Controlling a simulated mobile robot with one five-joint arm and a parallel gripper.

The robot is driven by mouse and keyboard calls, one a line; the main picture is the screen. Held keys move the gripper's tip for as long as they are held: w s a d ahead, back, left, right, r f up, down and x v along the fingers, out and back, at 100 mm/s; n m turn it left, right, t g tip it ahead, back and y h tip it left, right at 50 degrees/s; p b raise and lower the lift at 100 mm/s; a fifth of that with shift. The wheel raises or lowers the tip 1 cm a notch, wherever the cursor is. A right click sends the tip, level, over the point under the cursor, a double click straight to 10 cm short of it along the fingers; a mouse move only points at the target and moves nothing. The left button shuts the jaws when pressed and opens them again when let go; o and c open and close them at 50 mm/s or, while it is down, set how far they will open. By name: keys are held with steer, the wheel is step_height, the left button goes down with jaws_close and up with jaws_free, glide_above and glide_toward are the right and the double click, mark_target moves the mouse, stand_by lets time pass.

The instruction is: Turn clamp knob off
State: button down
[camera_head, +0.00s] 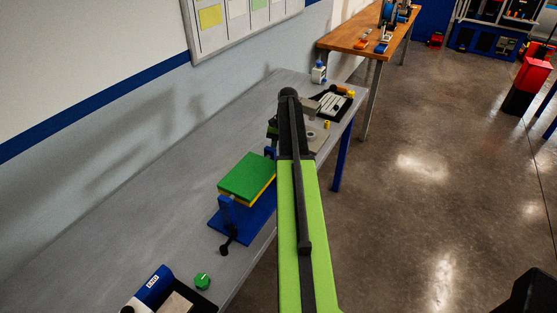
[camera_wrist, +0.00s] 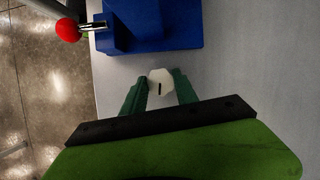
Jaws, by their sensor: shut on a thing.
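The clamp knob, a small pale knob (camera_wrist: 161,82) with a short black line on its face, is in the middle of the wrist view. My gripper (camera_wrist: 160,81) has its two green fingers on either side of the knob and is shut on it. The black line runs roughly up and down in the picture. A blue block (camera_wrist: 155,28) is just beyond the knob. In the head view my own arm hides the knob and most of my gripper.
A red ball (camera_wrist: 68,30) on a metal rod sticks out left of the blue block, over the bench edge. The grey bench (camera_head: 130,215) holds a green-topped blue stand (camera_head: 247,178), a green knob (camera_head: 202,281) and a white bottle (camera_head: 319,73). Open floor lies right.

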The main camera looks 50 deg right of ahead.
steer(key=c, duration=0.9)
jaws_free()
steer(key=shift+c, duration=0.2)
steer(key=p+v, duration=1.6)
steer(key=v, duration=0.1)
steer(key=shift+r, duration=0.2)
steer(key=shift+s, duration=0.1)
